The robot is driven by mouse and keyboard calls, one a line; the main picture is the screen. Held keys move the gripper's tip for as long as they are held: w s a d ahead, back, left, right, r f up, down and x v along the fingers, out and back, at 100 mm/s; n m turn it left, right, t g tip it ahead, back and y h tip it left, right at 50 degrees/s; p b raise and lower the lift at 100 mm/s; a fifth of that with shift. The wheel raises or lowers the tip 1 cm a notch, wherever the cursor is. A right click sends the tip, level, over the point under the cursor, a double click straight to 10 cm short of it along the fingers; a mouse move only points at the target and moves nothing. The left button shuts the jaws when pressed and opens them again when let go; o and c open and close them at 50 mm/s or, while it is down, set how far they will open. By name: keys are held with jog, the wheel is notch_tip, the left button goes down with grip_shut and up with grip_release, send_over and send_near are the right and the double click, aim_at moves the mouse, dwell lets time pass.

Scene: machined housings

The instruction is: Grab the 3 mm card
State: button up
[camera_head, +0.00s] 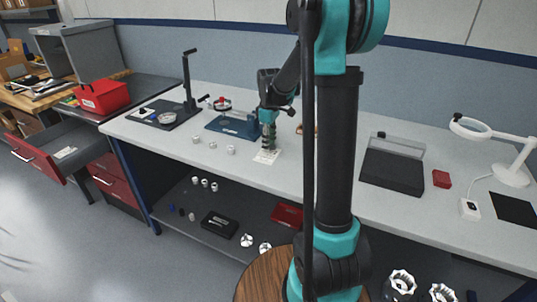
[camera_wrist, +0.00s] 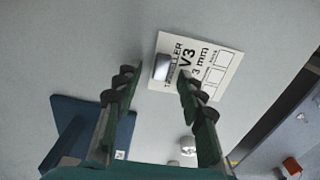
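The 3 mm card (camera_wrist: 222,73) is a small cream card with black print reading "TRAVELLER V3 3 mm" and empty boxes; it lies flat on the bench in the wrist view. A small shiny metal piece (camera_wrist: 161,68) rests on its left end. In the head view the card (camera_head: 265,157) lies just below my gripper (camera_head: 269,149).
A blue fixture (camera_head: 234,125) stands left of my gripper, with several small white cylinders (camera_head: 213,145) in front of it. A dark flat device (camera_head: 393,170), a red box (camera_head: 441,179) and a magnifier lamp (camera_head: 510,175) are to the right. Bench between is clear.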

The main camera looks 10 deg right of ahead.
jog(key=shift+c, duration=0.2)
grip_shut()
jog(key=shift+r, duration=0.1)
